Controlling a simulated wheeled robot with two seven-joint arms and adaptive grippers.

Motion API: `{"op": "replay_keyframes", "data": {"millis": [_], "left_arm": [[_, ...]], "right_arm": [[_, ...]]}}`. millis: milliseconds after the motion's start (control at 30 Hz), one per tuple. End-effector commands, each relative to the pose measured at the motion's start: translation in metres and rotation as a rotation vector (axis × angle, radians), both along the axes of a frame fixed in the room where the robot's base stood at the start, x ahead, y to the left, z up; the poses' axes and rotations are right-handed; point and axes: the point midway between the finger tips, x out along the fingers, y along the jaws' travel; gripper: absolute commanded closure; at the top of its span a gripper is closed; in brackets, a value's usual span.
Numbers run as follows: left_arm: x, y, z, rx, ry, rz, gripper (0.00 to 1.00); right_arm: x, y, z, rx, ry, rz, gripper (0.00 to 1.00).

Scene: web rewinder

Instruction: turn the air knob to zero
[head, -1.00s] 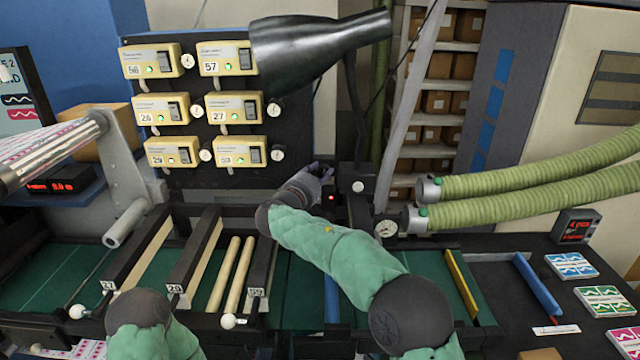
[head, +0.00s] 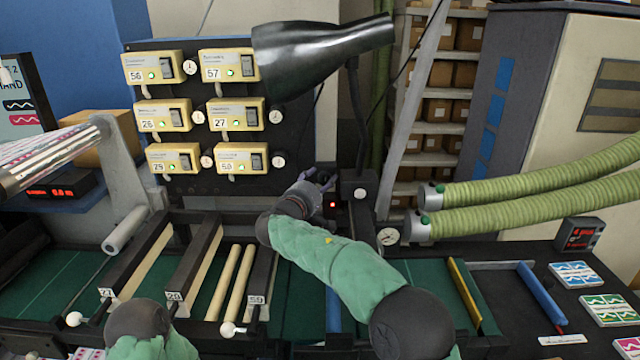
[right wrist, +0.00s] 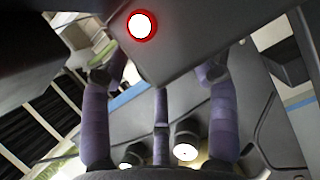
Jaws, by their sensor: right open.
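My right gripper (head: 320,178) is open, with its purple fingers spread, in front of the lower right of the black control panel (head: 290,122). In the right wrist view the fingers (right wrist: 160,110) hold nothing. A lit red lamp (head: 333,204) is just below and right of the gripper; it also shows as a red ring in the right wrist view (right wrist: 142,24). Small white round dials sit on the panel, one (head: 278,161) left of the gripper. A white-faced round knob (head: 360,192) is to its right. I cannot tell which is the air knob. My left gripper is out of view.
A black funnel-shaped hood (head: 320,53) hangs above the gripper. Yellow numbered boxes (head: 240,158) line the panel. Green hoses (head: 530,203) and a round gauge (head: 388,236) are to the right. Black bars and rollers (head: 190,262) cross the bench in front.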

Motion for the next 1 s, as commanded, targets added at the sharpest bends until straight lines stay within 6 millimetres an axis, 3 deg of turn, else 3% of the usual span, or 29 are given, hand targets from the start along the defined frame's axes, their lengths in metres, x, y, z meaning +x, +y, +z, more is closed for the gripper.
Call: {"op": "replay_keyframes", "data": {"millis": [267, 700, 1000], "left_arm": [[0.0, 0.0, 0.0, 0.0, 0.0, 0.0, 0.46], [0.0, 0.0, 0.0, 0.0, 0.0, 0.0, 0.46], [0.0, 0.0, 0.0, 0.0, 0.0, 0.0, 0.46]], "right_arm": [[-0.016, 0.008, 0.002, 0.0, -0.002, 0.002, 0.4], [-0.09, 0.041, 0.004, -0.001, 0.0, 0.003, 0.4], [-0.109, 0.049, 0.003, -0.001, 0.0, 0.0, 0.4]]}}
